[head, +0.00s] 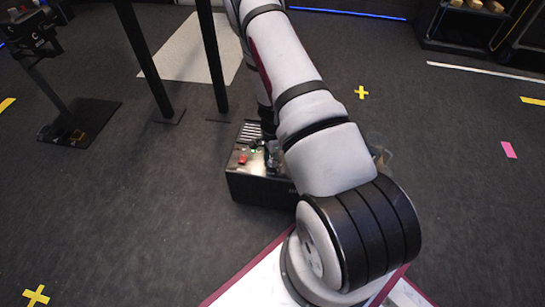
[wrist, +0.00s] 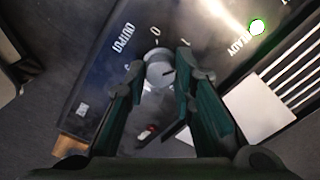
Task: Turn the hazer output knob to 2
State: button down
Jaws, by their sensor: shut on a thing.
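The hazer (head: 258,188) is a dark box on the floor, partly hidden behind my arm in the head view. In the wrist view its dark panel (wrist: 95,95) carries the lettering OUTPUT, READY and the numbers 0 and 1. The output knob (wrist: 157,68) is round and light grey, with a short dark mark toward its right side. My gripper (wrist: 160,71) is shut on the knob, one finger on each side. I cannot read the exact setting; the 2 is not legible.
A green light (wrist: 256,26) glows beside READY. A red control (head: 243,159) shows on the hazer's top. Two dark posts (head: 217,70) stand behind and left of it. Open dark floor (head: 130,220) lies to the left.

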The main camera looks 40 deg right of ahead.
jog(key=m+p, duration=0.1)
jog(key=m, duration=0.5)
jog(key=shift+w, duration=0.1)
jog(key=shift+m, duration=0.3)
dwell(0.3)
jog(key=c, duration=1.3)
grip_release()
jog(key=shift+c, duration=0.2)
notch_tip(320, 180, up, 12)
jog(key=shift+r, duration=0.1)
